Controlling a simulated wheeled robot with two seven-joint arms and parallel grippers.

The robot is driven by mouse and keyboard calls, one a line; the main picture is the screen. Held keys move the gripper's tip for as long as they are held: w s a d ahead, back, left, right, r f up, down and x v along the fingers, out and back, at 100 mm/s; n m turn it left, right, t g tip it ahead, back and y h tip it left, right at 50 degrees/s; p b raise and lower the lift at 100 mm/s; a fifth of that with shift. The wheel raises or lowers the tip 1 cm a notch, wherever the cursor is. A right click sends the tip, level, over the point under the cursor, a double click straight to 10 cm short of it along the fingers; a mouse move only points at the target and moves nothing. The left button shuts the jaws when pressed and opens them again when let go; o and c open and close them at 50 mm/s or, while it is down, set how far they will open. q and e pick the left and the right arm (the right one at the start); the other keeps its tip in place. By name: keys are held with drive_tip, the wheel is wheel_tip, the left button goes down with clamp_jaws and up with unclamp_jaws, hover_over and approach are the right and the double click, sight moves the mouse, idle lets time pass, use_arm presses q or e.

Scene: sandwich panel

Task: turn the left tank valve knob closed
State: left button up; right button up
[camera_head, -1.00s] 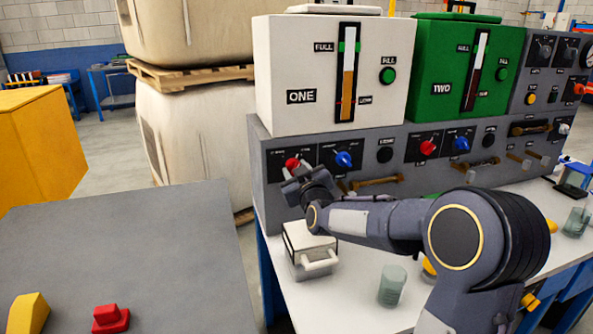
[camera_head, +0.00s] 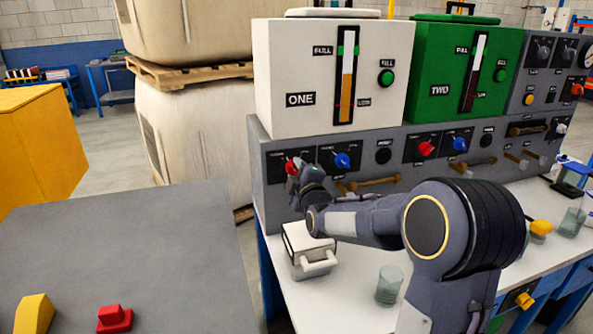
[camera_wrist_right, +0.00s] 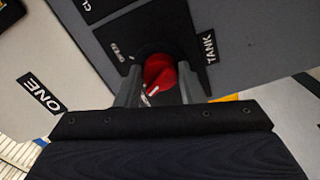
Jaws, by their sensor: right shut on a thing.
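The red tank knob (camera_head: 292,167) is on the grey panel under the white tank labelled ONE (camera_head: 280,60). In the right wrist view the red knob (camera_wrist_right: 159,73) sits between the two fingers, with a white pointer mark on it and a TANK label beside it. My right gripper (camera_head: 297,178) is at the knob and shut on it; it also shows in the right wrist view (camera_wrist_right: 158,88). The gripper and wrist partly hide the knob's plate in the head view. My left gripper is not in view.
A blue knob (camera_head: 342,160) is close to the right of the red one. A brown handle (camera_head: 372,184) sticks out below it. A white box with a handle (camera_head: 307,248) and a clear beaker (camera_head: 389,285) stand on the white bench. A green tank (camera_head: 455,65) stands to the right.

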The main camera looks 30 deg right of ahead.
drive_tip(key=shift+n+p, duration=0.35)
drive_tip(key=shift+n, duration=1.55)
drive_tip(key=o, duration=1)
drive_tip(key=v, duration=0.7)
drive_tip(key=shift+s+a+p, duration=0.15)
drive_tip(key=shift+s+p, duration=0.15)
drive_tip(key=shift+s, duration=0.1)
